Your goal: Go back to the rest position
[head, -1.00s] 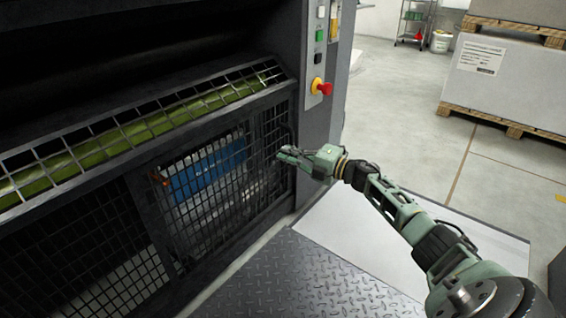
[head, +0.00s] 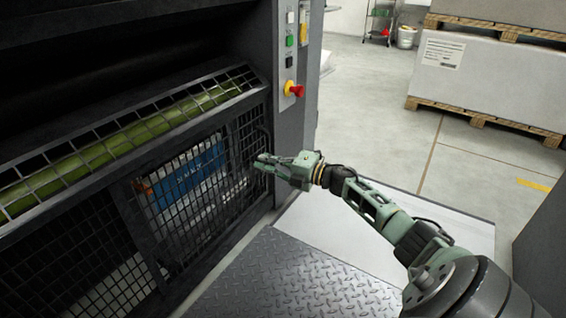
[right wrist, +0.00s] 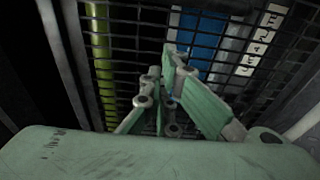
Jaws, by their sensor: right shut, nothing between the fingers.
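My right gripper (head: 262,163) is shut and empty in the head view. It is in front of the right end of a black wire-mesh guard (head: 250,140) on the dark machine. In the right wrist view its green fingers (right wrist: 168,95) come together before the mesh; I cannot tell whether they touch it. Behind the mesh lies a blue ink unit (head: 200,178), which also shows in the right wrist view (right wrist: 203,45). My left gripper is not in view.
A panel with a red emergency knob (head: 296,90) stands above and right of the gripper. A diamond-plate step (head: 290,280) and a pale floor sheet (head: 330,225) lie below. Wrapped stacks on pallets (head: 490,75) stand at the back right. The floor between is clear.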

